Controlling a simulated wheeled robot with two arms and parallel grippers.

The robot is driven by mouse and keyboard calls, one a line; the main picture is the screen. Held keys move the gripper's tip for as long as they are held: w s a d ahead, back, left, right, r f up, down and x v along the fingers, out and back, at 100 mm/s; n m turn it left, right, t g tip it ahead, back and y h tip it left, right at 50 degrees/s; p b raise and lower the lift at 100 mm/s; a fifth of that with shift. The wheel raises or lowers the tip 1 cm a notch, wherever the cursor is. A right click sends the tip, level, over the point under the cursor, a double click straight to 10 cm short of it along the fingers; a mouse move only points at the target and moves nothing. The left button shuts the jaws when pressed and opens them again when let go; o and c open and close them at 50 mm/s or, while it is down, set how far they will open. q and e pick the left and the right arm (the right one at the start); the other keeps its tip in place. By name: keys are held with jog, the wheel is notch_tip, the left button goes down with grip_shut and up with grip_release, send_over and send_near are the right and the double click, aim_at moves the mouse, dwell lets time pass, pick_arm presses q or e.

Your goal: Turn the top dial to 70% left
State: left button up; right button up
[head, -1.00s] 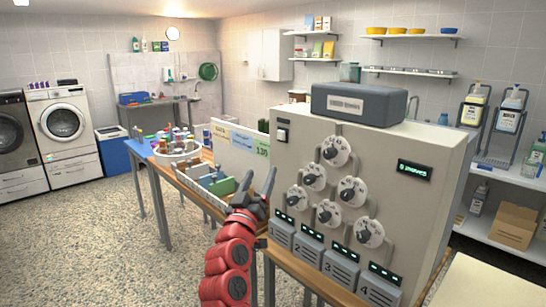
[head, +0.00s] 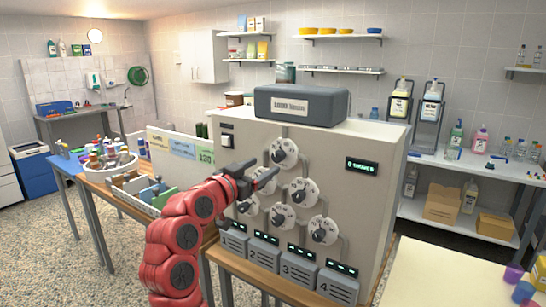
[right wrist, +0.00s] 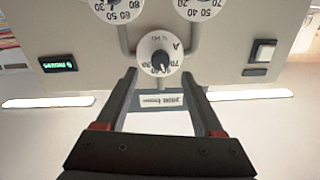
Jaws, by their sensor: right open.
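The top dial (head: 284,153) is a white round dial with a dark knob on the upper front of the beige panel box (head: 340,180). It also shows in the right wrist view (right wrist: 160,52), upside down, with its dark pointer near the printed 30-to-70 numbers. My right gripper (head: 260,174) is open and empty, in front of the panel just below and left of the top dial in the head view. In the wrist view its fingers (right wrist: 160,78) spread to either side of the dial's knob, apart from it. My left gripper is not in view.
Several more dials, such as one at lower right (head: 322,230), sit below the top dial with pipes between them. A grey labelled box (head: 300,105) lies on top of the panel.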

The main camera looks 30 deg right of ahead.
aim_at(276, 159)
jog(key=p+x, duration=0.1)
jog(key=x, duration=0.5)
jog(key=shift+d, duration=0.25)
grip_shut()
